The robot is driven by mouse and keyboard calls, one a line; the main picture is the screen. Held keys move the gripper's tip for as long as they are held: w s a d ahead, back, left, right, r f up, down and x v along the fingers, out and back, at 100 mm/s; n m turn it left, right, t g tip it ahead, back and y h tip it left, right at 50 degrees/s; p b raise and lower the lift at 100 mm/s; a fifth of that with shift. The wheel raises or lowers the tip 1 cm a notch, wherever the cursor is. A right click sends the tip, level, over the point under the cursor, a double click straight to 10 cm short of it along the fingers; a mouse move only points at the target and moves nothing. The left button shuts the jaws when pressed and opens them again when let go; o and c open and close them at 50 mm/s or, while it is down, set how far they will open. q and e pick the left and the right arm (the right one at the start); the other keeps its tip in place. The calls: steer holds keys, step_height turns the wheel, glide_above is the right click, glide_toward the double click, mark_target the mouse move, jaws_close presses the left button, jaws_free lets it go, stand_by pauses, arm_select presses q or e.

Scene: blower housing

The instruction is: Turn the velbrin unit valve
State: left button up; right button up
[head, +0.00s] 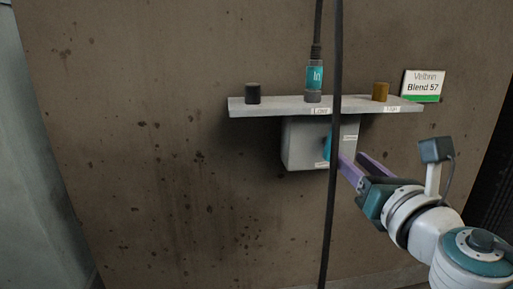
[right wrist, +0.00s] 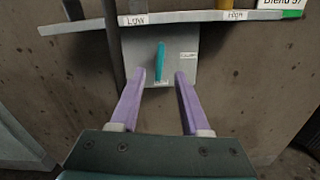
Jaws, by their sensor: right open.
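The velbrin unit is a grey box (head: 303,145) under a light shelf on a brown wall. A sign (head: 424,84) above the shelf's right end reads "Velbrin Blend 57". The valve is a teal handle on the box front (right wrist: 160,62), standing roughly upright in the right wrist view. In the head view the handle (head: 328,146) is partly hidden by a dark cable. My right gripper (head: 352,164) has purple fingers and is open in front of the box. My left gripper is not in view.
The shelf (head: 270,107) carries a black knob (head: 253,93), a teal connector marked "In" (head: 314,78) and an amber knob (head: 380,91). Labels read "Low" and "High". A dark cable (head: 331,215) hangs in front of the box. The wall at left is clear.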

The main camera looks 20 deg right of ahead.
mark_target(335, 143)
steer(key=b+x, duration=0.1)
steer(key=x, duration=0.5)
steer(key=shift+w+d, duration=0.1)
steer(key=shift+w, duration=0.05)
steer(key=shift+c, duration=0.2)
jaws_close()
